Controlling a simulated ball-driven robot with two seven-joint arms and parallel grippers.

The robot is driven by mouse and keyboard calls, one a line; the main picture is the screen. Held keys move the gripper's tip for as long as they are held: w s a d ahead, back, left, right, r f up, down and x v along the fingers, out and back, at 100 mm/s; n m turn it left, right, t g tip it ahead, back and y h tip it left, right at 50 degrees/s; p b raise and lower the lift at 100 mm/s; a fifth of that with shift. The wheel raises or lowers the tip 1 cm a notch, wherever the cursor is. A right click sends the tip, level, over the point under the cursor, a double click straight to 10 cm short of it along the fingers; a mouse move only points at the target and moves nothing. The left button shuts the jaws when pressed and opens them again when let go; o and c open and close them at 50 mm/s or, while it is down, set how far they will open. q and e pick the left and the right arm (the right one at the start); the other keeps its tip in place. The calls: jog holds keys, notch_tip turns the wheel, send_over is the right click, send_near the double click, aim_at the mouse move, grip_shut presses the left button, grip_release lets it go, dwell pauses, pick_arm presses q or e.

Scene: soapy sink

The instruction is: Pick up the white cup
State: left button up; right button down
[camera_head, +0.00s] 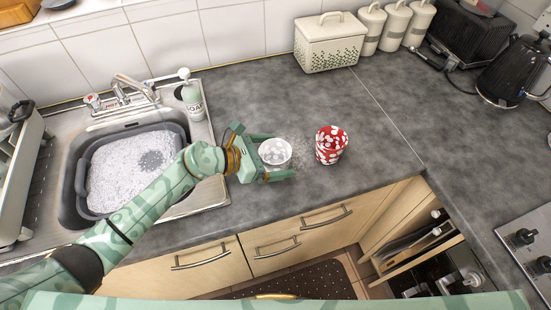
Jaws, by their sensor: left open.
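The white cup (275,152) stands on the grey countertop, just right of the sink. My left gripper (283,156) is open around it, with one finger on the far side and one on the near side. I cannot tell whether the fingers touch the cup. My right gripper is not in view.
A red cup with white spots (331,145) stands close to the right of the white cup. The sink (70,205) holds a grey basin (82,180) of suds. A soap bottle (191,98) stands behind. The counter (385,140) is clear farther right.

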pick_arm(q)
jog(key=shift+w+d+f, duration=0.1)
jog(key=shift+d+f, duration=0.05)
jog(key=shift+d, duration=0.05)
jog(key=c, duration=1.1)
jog(key=shift+c, duration=0.2)
